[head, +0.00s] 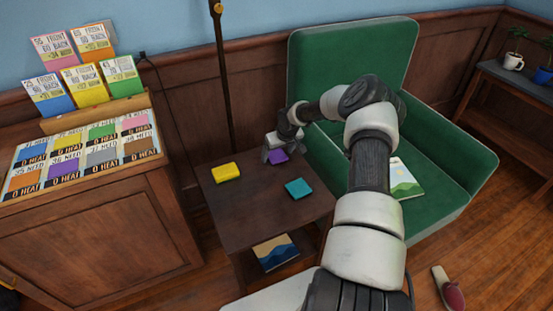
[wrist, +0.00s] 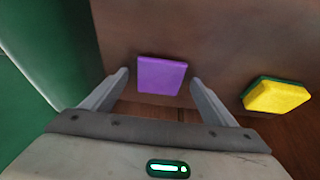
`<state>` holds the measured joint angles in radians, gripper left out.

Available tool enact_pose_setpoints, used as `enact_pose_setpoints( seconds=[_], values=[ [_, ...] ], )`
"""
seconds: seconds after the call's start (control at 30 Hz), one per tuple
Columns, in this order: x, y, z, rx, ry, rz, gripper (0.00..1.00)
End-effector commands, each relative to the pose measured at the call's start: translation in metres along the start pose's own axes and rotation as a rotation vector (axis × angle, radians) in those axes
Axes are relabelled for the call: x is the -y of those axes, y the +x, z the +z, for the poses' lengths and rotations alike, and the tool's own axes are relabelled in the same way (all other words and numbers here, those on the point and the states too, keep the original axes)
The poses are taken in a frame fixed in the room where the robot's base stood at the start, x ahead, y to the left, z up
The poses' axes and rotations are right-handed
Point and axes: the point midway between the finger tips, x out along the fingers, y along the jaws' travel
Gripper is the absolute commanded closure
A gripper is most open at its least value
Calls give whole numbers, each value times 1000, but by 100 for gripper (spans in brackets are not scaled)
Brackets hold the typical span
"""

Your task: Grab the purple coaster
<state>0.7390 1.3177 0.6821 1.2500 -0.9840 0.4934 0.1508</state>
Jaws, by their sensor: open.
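The purple coaster (head: 278,156) lies on the dark wooden side table (head: 250,205), near its back right edge by the green armchair. My gripper (head: 270,152) is over that part of the table and partly hides the coaster in the head view. In the wrist view, the purple square (wrist: 162,75) appears between the two spread fingers of my gripper (wrist: 160,82), with a gap on each side. The fingers are open and hold nothing. I cannot tell how high the fingertips are above the table.
A yellow sponge-like block (head: 226,172) with a green underside and a teal square (head: 298,188) lie on the same table. A green armchair (head: 435,150) stands close on the right with a book (head: 404,180) on it. A thin pole (head: 225,80) rises behind the table.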

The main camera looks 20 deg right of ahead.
Motion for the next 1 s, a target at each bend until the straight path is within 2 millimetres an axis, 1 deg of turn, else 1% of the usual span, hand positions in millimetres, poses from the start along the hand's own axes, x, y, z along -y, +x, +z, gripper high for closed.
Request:
enact_pose_setpoints(
  seconds=[0.23, 0.27, 0.5, 0.53, 0.77, 0.87, 1.0],
  values=[
    [0, 2, 0, 0, 0, 0, 20],
    [0, 2, 0, 0, 0, 0, 24],
    [0, 2, 0, 0, 0, 0, 64],
    [0, 1, 0, 0, 0, 0, 67],
    [0, -1, -2, -1, 0, 1, 67],
    [-1, -11, -6, -2, -2, 3, 67],
    [-1, -36, -17, -2, -1, 4, 67]
  ],
)
